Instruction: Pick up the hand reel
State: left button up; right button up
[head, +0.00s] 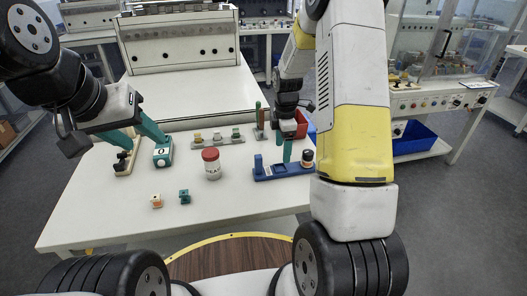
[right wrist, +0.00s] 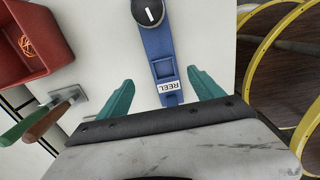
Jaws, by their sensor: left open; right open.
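The hand reel is a long blue piece (right wrist: 156,45) with a black knob and a white label reading REEL. In the head view it lies at the right of the white table, a blue base (head: 284,173) with a dark round part at its right end and a blue block at its left. My right gripper (right wrist: 160,77) is open, its teal fingers on either side of the labelled end; I cannot tell whether they touch it. In the head view this gripper (head: 288,151) is partly hidden by its arm. My left gripper (head: 136,136) is open above the table's left side.
A teal block marked 0 (head: 163,153) and a beige stand (head: 125,163) are by my left gripper. A red bin (right wrist: 35,45) and two handled tools (right wrist: 42,120) lie beside my right gripper.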

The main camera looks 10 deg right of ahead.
aim_at(281, 169)
jog(key=f, duration=0.8)
jog(key=shift+s+a+f, duration=0.1)
jog(key=shift+s+a, duration=0.15)
jog(key=shift+s, duration=0.05)
grip_shut()
